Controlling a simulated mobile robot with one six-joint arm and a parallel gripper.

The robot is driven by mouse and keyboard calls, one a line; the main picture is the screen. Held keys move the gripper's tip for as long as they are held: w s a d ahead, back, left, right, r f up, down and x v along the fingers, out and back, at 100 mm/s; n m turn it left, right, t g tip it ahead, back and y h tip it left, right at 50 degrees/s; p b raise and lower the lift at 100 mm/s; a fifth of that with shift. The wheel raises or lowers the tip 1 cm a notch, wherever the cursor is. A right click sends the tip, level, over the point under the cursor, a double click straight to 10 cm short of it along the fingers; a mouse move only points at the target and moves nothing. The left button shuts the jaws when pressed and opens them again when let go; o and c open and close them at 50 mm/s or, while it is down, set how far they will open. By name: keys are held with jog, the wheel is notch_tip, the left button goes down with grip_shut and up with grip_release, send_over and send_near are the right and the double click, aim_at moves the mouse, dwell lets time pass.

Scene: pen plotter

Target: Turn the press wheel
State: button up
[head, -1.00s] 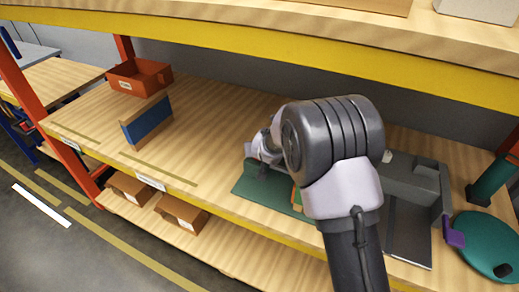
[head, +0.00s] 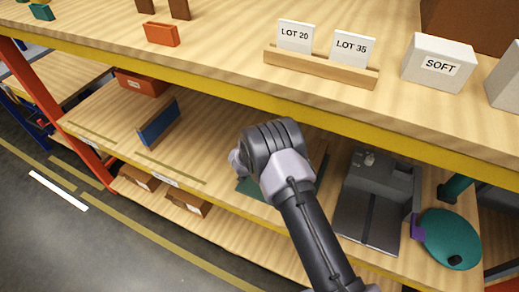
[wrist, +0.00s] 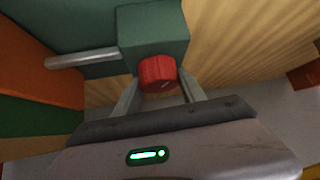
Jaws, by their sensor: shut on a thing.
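A red ribbed wheel (wrist: 157,73), which looks like the press wheel, sits on the front of a dark green block (wrist: 153,30) in the wrist view. My gripper (wrist: 158,88) has one finger on each side of the wheel and is shut on it. A grey rod (wrist: 82,58) sticks out to the left of the block. In the head view my arm hides the wheel and the fingers. Part of a green base (head: 250,187) shows beside my arm on the middle shelf.
A grey machine (head: 380,190) stands right of my arm, with a teal disc (head: 450,240) and a purple piece (head: 416,228) beside it. A blue panel (head: 158,122) stands to the left. The upper shelf's yellow edge (head: 225,85) runs above my arm.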

jog(key=o, duration=1.4)
jog(key=shift+c, duration=0.2)
jog(key=p+v, duration=0.2)
jog(key=v, duration=1.5)
jog(key=shift+s+p, duration=0.2)
jog(key=shift+p, duration=0.1)
jog(key=shift+r, duration=0.1)
